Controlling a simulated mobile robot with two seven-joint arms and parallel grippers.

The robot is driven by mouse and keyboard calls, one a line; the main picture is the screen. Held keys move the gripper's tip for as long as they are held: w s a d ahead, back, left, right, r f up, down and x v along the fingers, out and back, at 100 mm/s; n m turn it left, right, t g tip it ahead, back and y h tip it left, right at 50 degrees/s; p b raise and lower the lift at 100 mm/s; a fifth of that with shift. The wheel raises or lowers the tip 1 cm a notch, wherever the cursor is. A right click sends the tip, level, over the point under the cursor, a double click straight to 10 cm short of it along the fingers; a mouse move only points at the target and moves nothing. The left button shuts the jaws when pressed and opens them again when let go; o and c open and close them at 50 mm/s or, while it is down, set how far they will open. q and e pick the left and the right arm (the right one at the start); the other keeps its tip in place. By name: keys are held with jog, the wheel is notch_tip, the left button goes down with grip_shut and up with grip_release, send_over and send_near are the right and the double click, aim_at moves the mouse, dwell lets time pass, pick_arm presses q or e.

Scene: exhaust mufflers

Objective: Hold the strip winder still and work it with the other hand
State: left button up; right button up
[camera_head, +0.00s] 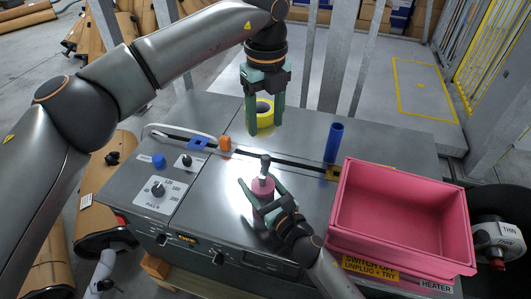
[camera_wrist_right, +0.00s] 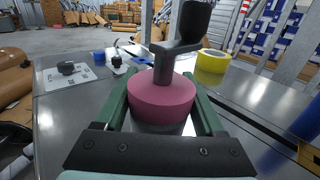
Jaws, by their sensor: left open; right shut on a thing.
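The strip winder (camera_head: 262,186) stands on the grey metal bench top, with a pink round body and a dark crank handle on top. In the right wrist view the winder (camera_wrist_right: 162,98) sits between the two green fingers, its crank (camera_wrist_right: 182,45) rising above it. My right gripper (camera_head: 258,192) is shut on the winder's pink body from the front. My left gripper (camera_head: 265,118) points down, open and empty, above and behind the winder. A yellow roll (camera_head: 264,106) shows partly behind the left fingers and again in the right wrist view (camera_wrist_right: 212,62).
A pink bin (camera_head: 400,205) stands at the right of the bench. A blue tube (camera_head: 334,142) stands upright behind it. A black strip (camera_head: 285,162) runs across the bench past an orange block (camera_head: 225,143). A control panel with knobs (camera_head: 158,190) is at left.

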aim_at(265, 156)
pick_arm(q)
notch_tip(265, 156, down, 10)
jog(key=shift+f, duration=0.1)
dwell(0.4)
grip_shut()
dwell(0.3)
